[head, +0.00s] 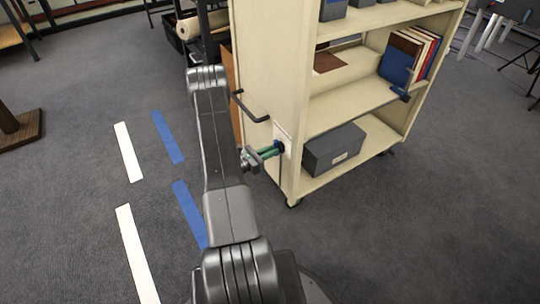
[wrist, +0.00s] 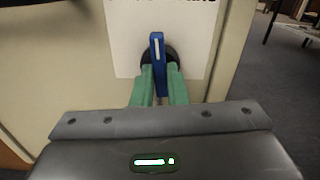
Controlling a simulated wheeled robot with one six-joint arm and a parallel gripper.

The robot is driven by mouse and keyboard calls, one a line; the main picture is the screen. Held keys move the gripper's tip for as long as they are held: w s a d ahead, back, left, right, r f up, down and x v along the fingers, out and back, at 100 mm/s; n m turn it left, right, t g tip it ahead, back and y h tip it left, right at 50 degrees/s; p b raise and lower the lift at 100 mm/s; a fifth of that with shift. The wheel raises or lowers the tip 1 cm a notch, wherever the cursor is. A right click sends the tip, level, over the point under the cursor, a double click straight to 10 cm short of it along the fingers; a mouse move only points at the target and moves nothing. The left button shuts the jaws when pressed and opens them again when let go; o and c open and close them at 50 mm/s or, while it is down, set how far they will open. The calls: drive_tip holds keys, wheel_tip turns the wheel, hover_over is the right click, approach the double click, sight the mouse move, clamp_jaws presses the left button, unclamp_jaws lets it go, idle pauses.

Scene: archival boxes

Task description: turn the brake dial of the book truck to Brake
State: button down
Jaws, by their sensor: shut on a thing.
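The cream book truck (head: 262,75) stands in front of me, its end panel facing my arm. The brake dial (wrist: 157,48) has a blue handle with a white line, upright in the wrist view, over a dark round base. It sits on a white label plate (wrist: 130,40), whose lettering is cut off at the top edge. In the head view the dial (head: 279,147) is low on the end panel. My gripper (wrist: 158,88) has green fingers closed on either side of the blue handle. In the head view my gripper (head: 270,152) reaches the panel from the left.
A dark push handle (head: 252,108) sticks out of the end panel just above my gripper. The truck's shelves hold a grey box (head: 334,149) and several books (head: 405,55). White (head: 128,150) and blue (head: 168,137) floor stripes lie on open carpet at left.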

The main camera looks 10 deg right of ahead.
drive_tip(key=shift+m+b, duration=2.95)
drive_tip(key=shift+m, duration=1.15)
drive_tip(key=c, duration=1.4)
unclamp_jaws()
drive_tip(key=shift+c, duration=0.2)
drive_tip(key=shift+s+a, duration=0.1)
drive_tip(key=p+v, duration=0.3)
drive_tip(key=v, duration=1)
drive_tip(key=shift+a, duration=0.3)
drive_tip(key=b+x, duration=0.3)
drive_tip(key=x, duration=1.1)
